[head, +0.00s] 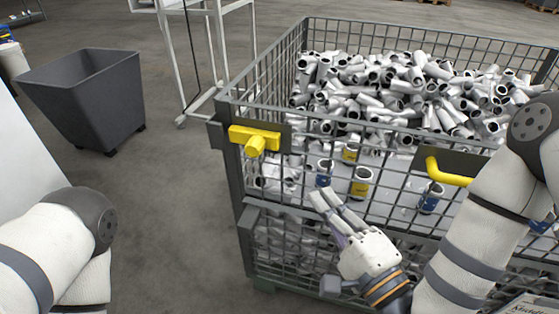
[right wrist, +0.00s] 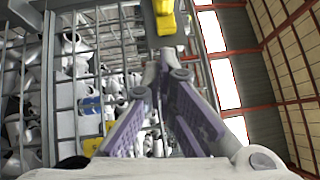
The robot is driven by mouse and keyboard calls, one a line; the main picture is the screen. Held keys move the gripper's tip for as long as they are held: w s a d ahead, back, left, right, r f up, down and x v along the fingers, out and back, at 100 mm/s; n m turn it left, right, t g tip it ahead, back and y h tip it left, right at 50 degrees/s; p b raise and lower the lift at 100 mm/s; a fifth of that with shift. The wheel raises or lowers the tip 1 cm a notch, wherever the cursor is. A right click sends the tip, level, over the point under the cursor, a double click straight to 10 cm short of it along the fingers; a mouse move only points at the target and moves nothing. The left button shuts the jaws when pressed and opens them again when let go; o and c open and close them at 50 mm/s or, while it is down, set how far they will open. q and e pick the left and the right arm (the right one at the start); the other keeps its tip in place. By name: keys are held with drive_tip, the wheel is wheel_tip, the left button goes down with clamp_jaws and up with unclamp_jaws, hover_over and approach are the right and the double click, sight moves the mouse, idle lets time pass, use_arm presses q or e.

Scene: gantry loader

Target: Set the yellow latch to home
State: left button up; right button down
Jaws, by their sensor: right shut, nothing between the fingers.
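The yellow latch (head: 253,138) is a bar with a knob sticking out, on a dark plate at the near left corner of the wire cage. In the right wrist view a yellow piece on a grey plate, apparently this latch (right wrist: 165,18), shows beyond the fingertips. My right gripper (head: 322,200) is in front of the cage's near side, below and right of the latch and apart from it. Its fingers (right wrist: 160,75) are closed together and empty, pointing up and left. My left arm shows at the lower left; its gripper is out of view.
The wire cage (head: 227,82) holds many grey-white pipe pieces. A yellow handle (head: 445,174) on a dark plate is right of my right gripper. Yellow- and blue-banded cylinders show behind the mesh. A dark bin (head: 90,95) stands left; the floor between is clear.

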approach(268, 147)
drive_tip(key=w+d, duration=0.2)
drive_tip(key=w, duration=0.1)
drive_tip(key=a, duration=0.1)
drive_tip(key=w+a, duration=0.1)
drive_tip(key=a, duration=0.1)
drive_tip(key=shift+w+a+r, duration=0.25)
drive_tip(key=shift+w+a, duration=0.2)
drive_tip(key=shift+a, duration=0.25)
drive_tip(key=a, duration=0.1)
drive_tip(key=w+a, duration=0.1)
drive_tip(key=a, duration=0.1)
